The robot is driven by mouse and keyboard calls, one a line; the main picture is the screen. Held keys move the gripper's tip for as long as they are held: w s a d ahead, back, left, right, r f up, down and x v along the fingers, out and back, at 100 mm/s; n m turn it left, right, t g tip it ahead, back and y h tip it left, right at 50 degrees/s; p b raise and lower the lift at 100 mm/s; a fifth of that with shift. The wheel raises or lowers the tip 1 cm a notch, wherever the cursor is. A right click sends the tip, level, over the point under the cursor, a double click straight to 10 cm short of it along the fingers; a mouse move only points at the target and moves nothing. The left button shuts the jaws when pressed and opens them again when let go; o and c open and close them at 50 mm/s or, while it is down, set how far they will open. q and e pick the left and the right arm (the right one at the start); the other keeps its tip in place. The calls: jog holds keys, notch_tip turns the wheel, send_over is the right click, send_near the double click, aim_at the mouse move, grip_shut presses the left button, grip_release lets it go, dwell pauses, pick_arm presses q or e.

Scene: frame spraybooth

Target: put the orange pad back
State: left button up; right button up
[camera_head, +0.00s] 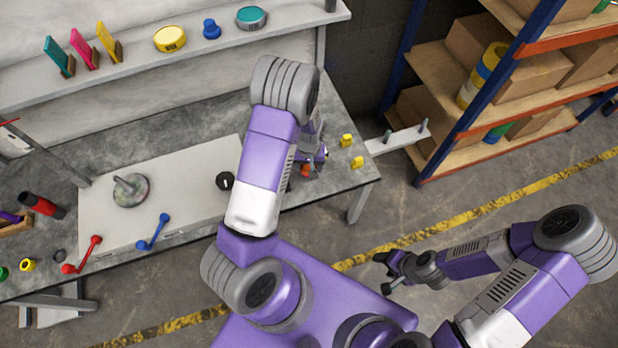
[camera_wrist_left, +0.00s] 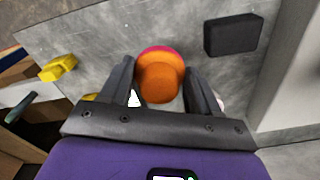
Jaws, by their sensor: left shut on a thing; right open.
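The orange pad (camera_wrist_left: 158,82) is round with a pink edge and sits between the fingers of my left gripper (camera_wrist_left: 162,88) in the left wrist view, above or on the grey bench top; I cannot tell whether it touches it. In the head view a small bit of the orange pad (camera_head: 305,170) shows at the bench's right part, and my left arm hides most of the left gripper (camera_head: 312,165). The left gripper is shut on the pad. My right gripper (camera_head: 384,272) is open and empty, out over the floor.
A back shelf (camera_head: 205,55) holds a yellow disc (camera_head: 170,39), a blue knob (camera_head: 211,29), a teal disc (camera_head: 251,17) and upright coloured pieces. Two yellow blocks (camera_head: 346,141) lie by the bench's right end. A black block (camera_wrist_left: 233,35) lies near the pad. A white board (camera_head: 165,205) covers the bench middle.

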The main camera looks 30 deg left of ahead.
aim_at(309, 166)
pick_arm(q)
notch_tip(309, 166, down, 8)
jog(key=shift+r+b, duration=0.15)
jog(key=shift+b, duration=1)
jog(key=o, duration=1)
jog(key=shift+r, duration=0.2)
notch_tip(309, 166, up, 11)
jog(key=p, duration=0.4)
jog(key=shift+s+d, duration=0.1)
jog(key=shift+d, duration=0.05)
jog(key=shift+s+r, duration=0.15)
jog(key=shift+r, duration=0.05)
jog(key=s+d+f+m+h, duration=0.1)
jog(key=s+d+f, duration=0.1)
jog(key=s+d, duration=0.3)
jog(key=s+d+f+m+h, duration=0.1)
jog(key=s+d+f+h, duration=0.1)
jog(key=s+d, duration=0.3)
jog(key=s+d+f+h, duration=0.1)
jog(key=s+d+f, duration=0.2)
jog(key=s+d, duration=0.1)
jog(key=shift+s+d+f+m, duration=0.1)
jog(key=shift+s+d+m, duration=0.1)
jog(key=shift+d, duration=0.2)
jog(key=shift+s+d+f+m, duration=0.1)
jog(key=shift+s+d+m, duration=0.1)
jog(key=shift+d, duration=0.2)
